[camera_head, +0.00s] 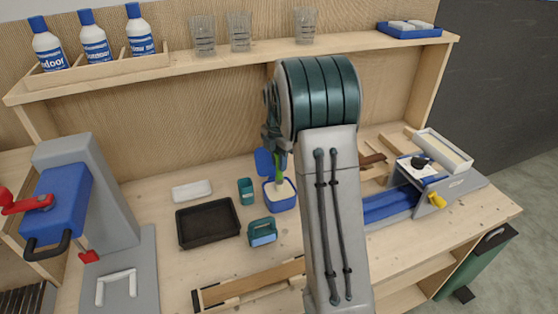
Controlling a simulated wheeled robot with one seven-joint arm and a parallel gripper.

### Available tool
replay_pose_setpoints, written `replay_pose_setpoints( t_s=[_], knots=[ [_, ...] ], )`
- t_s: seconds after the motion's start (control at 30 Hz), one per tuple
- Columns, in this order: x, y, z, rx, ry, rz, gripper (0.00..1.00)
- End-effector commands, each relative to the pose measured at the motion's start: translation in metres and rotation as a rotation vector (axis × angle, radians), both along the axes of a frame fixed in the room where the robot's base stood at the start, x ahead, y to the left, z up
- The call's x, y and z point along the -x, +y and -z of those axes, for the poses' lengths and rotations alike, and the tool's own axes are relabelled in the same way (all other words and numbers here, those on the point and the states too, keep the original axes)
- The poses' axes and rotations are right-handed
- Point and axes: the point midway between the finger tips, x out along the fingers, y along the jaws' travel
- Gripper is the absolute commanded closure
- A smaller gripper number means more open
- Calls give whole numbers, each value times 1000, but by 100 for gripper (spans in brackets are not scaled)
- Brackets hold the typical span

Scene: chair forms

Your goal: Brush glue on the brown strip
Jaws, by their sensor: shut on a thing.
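My gripper (273,143) points down above the middle of the bench, partly hidden by my own arm. It is shut on a brush with a green handle (279,166). The brush's lower end is at or in an open blue tub (284,204) with pale contents, its blue lid raised behind; I cannot tell how deep the brush reaches. A brown strip (262,280) lies in a long wooden holder at the front of the bench, its right end hidden by my arm. Darker brown pieces (372,159) lie at the back right.
A black tray (207,223), a white block (192,190), a teal cup (245,190) and a teal-and-blue box (262,232) stand near the tub. A grey-and-blue press (75,195) stands left, a blue vise-like device (395,202) right. A shelf (180,67) with bottles runs above.

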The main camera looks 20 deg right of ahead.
Motion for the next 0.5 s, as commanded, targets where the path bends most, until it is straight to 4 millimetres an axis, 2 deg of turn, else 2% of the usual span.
replay_pose_setpoints(
  t_s=[0.23,0.5],
  knots=[
    [1,0,-3,-1,3,0,100],
    [0,0,-25,-1,1,1,100]
  ],
)
